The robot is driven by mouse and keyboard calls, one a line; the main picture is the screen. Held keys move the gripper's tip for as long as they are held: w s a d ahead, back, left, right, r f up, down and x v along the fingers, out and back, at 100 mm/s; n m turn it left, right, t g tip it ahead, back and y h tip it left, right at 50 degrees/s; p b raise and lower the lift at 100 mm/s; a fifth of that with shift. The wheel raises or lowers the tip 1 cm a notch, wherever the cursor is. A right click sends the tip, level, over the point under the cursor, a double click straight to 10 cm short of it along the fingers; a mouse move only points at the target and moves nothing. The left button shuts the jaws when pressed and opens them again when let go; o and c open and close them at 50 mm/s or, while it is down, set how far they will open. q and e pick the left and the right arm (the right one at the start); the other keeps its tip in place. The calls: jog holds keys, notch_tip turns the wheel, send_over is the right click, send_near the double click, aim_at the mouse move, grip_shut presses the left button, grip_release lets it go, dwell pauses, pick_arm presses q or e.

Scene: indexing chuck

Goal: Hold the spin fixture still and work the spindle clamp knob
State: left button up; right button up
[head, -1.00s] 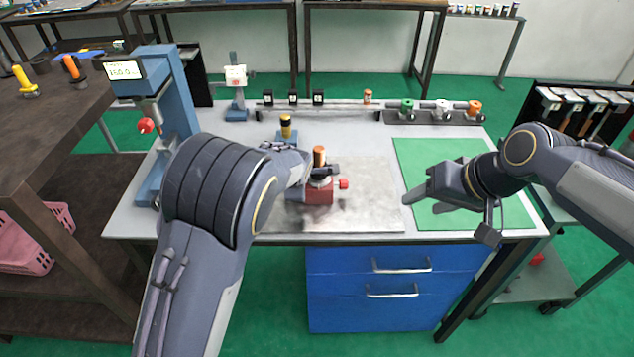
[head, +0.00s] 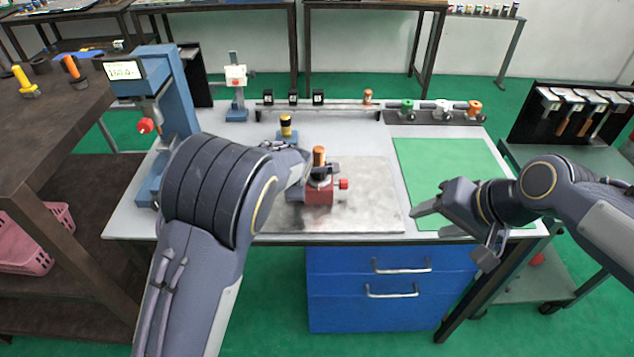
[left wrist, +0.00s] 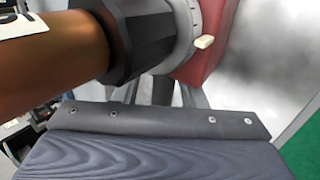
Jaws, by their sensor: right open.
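The spin fixture (head: 319,196) has a red body and stands on a grey plate on the bench. An orange cylinder (head: 319,155) stands upright from its dark collar. A small red knob (head: 343,184) sticks out at its right side. My left arm reaches to the fixture's left side and hides most of its own gripper; its jaw opening is unclear. In the left wrist view the orange cylinder (left wrist: 55,45), black collar (left wrist: 145,40) and red body (left wrist: 215,50) are very close above a dark gripper part. My right gripper (head: 430,221) is open and empty, right of the fixture, over the bench's front edge.
A green mat (head: 450,165) lies free on the right of the bench. The grey plate (head: 375,200) is bare right of the fixture. A blue press (head: 178,95) stands at the left. A rail with small parts (head: 340,108) runs along the back. Blue drawers (head: 400,285) are below.

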pick_arm(q)
jog(key=shift+s+f, duration=0.3)
jog(key=w+v, duration=0.1)
jog(key=v, duration=1.1)
jog(key=s+a+r+m+g+h, duration=0.2)
jog(key=s+a+m+h, duration=0.3)
jog(key=s+a, duration=0.9)
jog(key=s+a+m+y, duration=0.1)
jog(key=s+m, duration=1)
jog(key=s, duration=0.7)
jog(key=shift+s+a+t, duration=0.3)
jog(key=shift+a+t, duration=0.05)
jog(key=shift+t, duration=0.05)
pick_arm(e)
jog(key=s+f+n, duration=0.1)
jog(key=s+f, duration=0.1)
jog(key=s, duration=0.4)
jog(key=s+f+n, duration=0.2)
jog(key=s, duration=0.5)
jog(key=shift+s+d+f+h, duration=0.2)
jog(key=shift+s+f+h, duration=0.1)
jog(key=shift+f, duration=0.1)
